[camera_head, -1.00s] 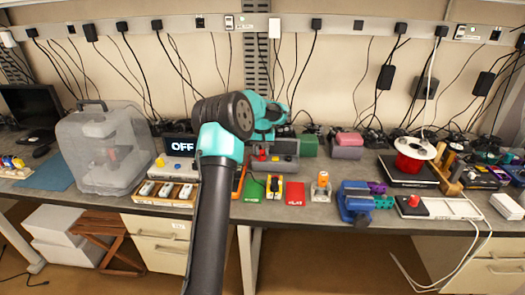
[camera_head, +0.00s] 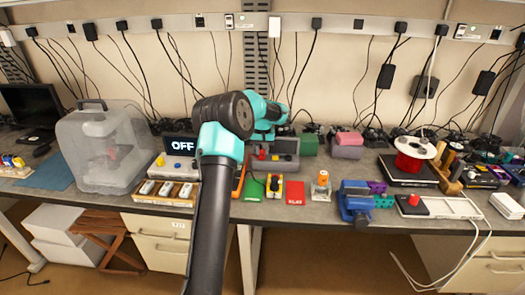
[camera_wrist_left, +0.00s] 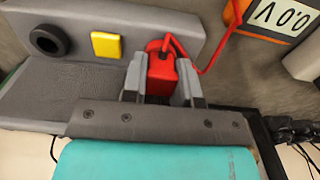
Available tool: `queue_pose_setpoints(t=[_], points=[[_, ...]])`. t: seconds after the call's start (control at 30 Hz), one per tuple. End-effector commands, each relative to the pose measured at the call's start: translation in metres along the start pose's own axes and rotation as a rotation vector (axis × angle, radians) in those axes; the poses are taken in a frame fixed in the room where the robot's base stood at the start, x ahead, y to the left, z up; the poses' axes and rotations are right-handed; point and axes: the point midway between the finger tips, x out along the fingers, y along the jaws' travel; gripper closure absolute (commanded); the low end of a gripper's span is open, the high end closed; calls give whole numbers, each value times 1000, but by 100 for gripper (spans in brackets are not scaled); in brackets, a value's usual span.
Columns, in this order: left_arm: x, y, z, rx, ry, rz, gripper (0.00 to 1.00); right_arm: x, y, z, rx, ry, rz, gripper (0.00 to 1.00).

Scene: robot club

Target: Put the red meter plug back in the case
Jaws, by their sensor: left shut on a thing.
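The red meter plug (camera_wrist_left: 161,72) is between the two fingers of my left gripper (camera_wrist_left: 161,82) in the left wrist view. The gripper is shut on it. A red lead runs from the plug up to the right. The grey case (camera_wrist_left: 72,93) lies behind and to the left of the fingers, with a black ring (camera_wrist_left: 48,40) and a yellow square (camera_wrist_left: 106,45) on it. I cannot tell whether the plug touches the case. In the head view the case (camera_head: 287,146) stands behind my left wrist, and the gripper is mostly hidden there. My right gripper is not in view.
An orange meter (camera_wrist_left: 272,14) reading 0.0 V is at the upper right of the wrist view. In the head view, a red card (camera_head: 295,192), an orange-topped post (camera_head: 321,185) and a blue vise (camera_head: 355,202) stand along the front right. A clear bin (camera_head: 100,150) is at left.

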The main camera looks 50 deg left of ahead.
Motion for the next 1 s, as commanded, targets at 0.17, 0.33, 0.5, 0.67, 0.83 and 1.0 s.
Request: queue_pose_setpoints(t=[0.17, 0.33, 0.5, 0.67, 0.83, 1.0], points=[[2, 0, 0, 0, -2, 0, 93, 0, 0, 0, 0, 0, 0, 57], [2, 0, 0, 0, -2, 0, 60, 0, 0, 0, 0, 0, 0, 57], [1, 0, 0, 0, -2, 0, 44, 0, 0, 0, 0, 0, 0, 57], [1, 0, 0, 0, -1, 0, 43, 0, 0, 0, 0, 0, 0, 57], [-2, 0, 0, 0, -1, 0, 43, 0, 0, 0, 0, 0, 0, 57], [-16, 0, 0, 0, 1, 0, 43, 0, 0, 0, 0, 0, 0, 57]])
